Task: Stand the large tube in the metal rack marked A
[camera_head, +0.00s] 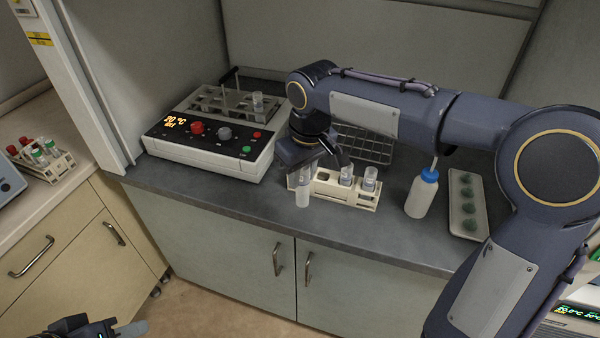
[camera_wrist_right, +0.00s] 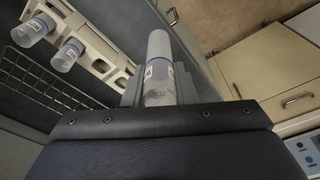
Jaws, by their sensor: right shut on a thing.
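My right gripper (camera_head: 302,172) is shut on a large clear tube (camera_head: 303,194) with a white label. The tube hangs roughly upright in front of the left end of a cream rack. In the right wrist view the tube (camera_wrist_right: 158,68) sits between the two jaws. A metal rack (camera_head: 205,105) stands in the heating bath at the back left, with one tube (camera_head: 257,102) in it. A wire rack (camera_head: 370,148) lies behind the cream rack, partly hidden by my right arm. I cannot read a letter A on either. My left gripper (camera_head: 85,328) is partly visible at the bottom left.
The cream rack (camera_head: 325,186) holds two tubes (camera_head: 346,175) (camera_head: 370,178). The heating bath (camera_head: 200,155) has knobs and a lit display. A blue-capped bottle (camera_head: 421,196) and a white tray (camera_head: 467,225) with green items stand to the right. The counter's front strip is clear.

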